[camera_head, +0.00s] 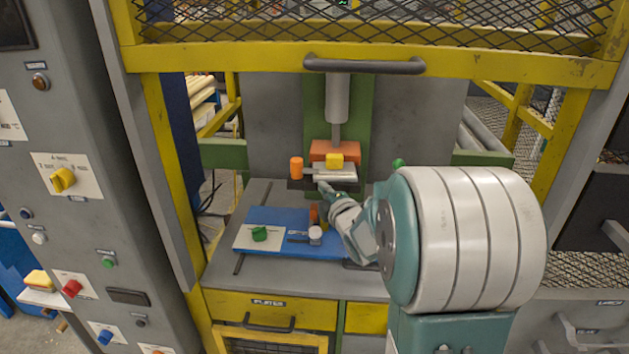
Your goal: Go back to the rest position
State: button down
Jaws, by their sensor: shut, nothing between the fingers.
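My gripper (326,188) is shut and empty, small in the picture. It reaches in from the right over the work table, just in front of the press. A grey plate (336,172) under the press carries a yellow block (335,160), with an orange cylinder (296,168) at its left end. My fingertips look close below this plate; I cannot tell whether they touch it. My large white and teal arm link hides the right part of the table.
A blue board (275,217) with a green knob (260,234) and a white knob (315,235) lies on the grey table (225,262). A yellow frame with a raised mesh guard and grey handle (364,65) surrounds the bay. A control cabinet (110,200) stands at left.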

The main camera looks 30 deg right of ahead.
jog(key=s+a+m+g, duration=0.4)
jog(key=s+a+m, duration=0.1)
jog(key=s, duration=0.4)
jog(key=s+a+m+g+y, duration=0.1)
jog(key=s+a+m+g, duration=0.3)
jog(key=s+a+m, duration=0.2)
jog(key=s+a+m+g, duration=0.4)
jog(key=s+a, duration=0.4)
jog(key=s, duration=0.5)
jog(key=shift+s+a+m+y, duration=0.25)
jog(key=shift+m+y, duration=0.15)
jog(key=shift+m, duration=0.5)
jog(key=shift+w+f, duration=0.1)
